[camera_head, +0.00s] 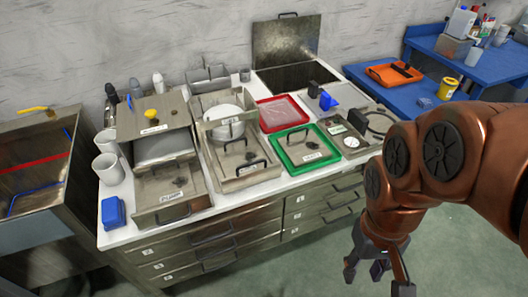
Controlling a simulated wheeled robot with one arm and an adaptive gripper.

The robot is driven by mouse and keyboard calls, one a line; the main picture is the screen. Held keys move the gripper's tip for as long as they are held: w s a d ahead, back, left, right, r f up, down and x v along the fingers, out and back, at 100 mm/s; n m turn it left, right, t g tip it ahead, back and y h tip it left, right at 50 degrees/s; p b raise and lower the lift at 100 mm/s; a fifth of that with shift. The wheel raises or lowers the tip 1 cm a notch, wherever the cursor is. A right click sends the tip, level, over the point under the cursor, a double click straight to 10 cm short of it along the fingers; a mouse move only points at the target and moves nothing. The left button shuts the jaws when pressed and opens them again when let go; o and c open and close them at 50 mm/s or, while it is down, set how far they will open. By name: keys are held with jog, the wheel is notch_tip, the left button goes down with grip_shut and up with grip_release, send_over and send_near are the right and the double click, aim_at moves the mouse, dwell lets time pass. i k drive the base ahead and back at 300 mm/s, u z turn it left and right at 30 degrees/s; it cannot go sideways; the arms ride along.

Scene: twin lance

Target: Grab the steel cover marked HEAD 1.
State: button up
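Several steel covers and plates with small white labels lie on the counter; most labels are too small to read, so I cannot tell which is HEAD 1. One steel cover with a black handle (225,166) lies near the counter's middle. Another steel cover (150,187) at the front left has a label that seems to read PUMP. A tilted steel cover with a yellow knob (128,126) rests behind it. My gripper (377,279) hangs at the lower right, in front of the drawers and apart from all covers. Its fingers are spread, with no cover between them.
A green tray (283,158) and a red tray (266,118) lie on the white counter (112,236). White mugs (109,169) and a blue block (113,212) stand at its left edge. A steel bin (40,230) is at left; a blue table (425,95) is behind right.

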aim_at(229, 157)
jog(key=u, duration=2.1)
jog(key=k, duration=0.6)
jog(key=z, duration=0.65)
jog(key=i, duration=0.95)
